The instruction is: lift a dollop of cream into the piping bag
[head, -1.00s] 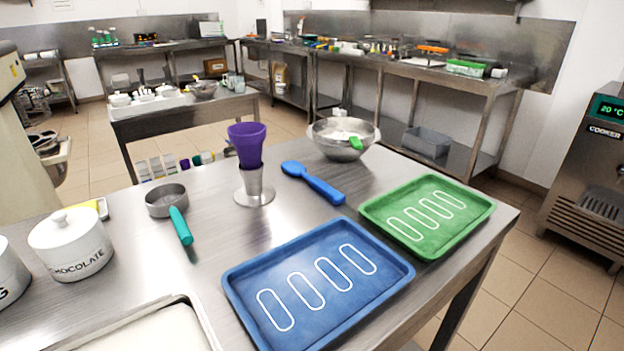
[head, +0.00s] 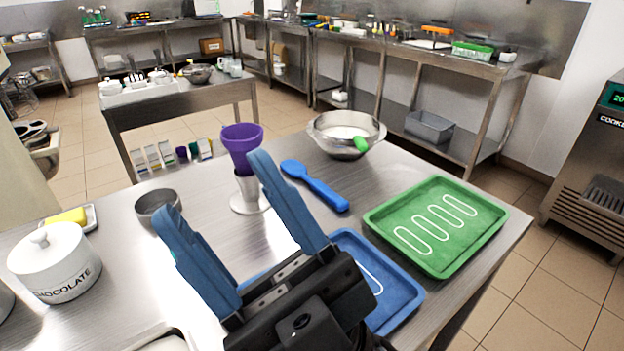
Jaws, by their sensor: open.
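The purple piping bag (head: 240,143) stands open end up in a metal holder (head: 247,190) on the steel table. White cream (head: 346,132) lies in the metal bowl (head: 328,142) at the table's far edge. A green handle end (head: 361,144) shows at the bowl's near rim; the rest of that tool is hard to make out. A blue spoon (head: 318,186) lies between the holder and the green tray. My gripper (head: 212,190) is open and empty, its two blue fingers spread. In the picture its right fingertip overlaps the holder's edge; I cannot tell whether they touch.
A green tray (head: 387,213) lies at the right; a blue tray (head: 402,300) is partly hidden behind my gripper. A small metal pan (head: 157,201) stands left of the holder, its handle hidden. A white chocolate pot (head: 55,262) and a yellow block (head: 68,217) are at the left.

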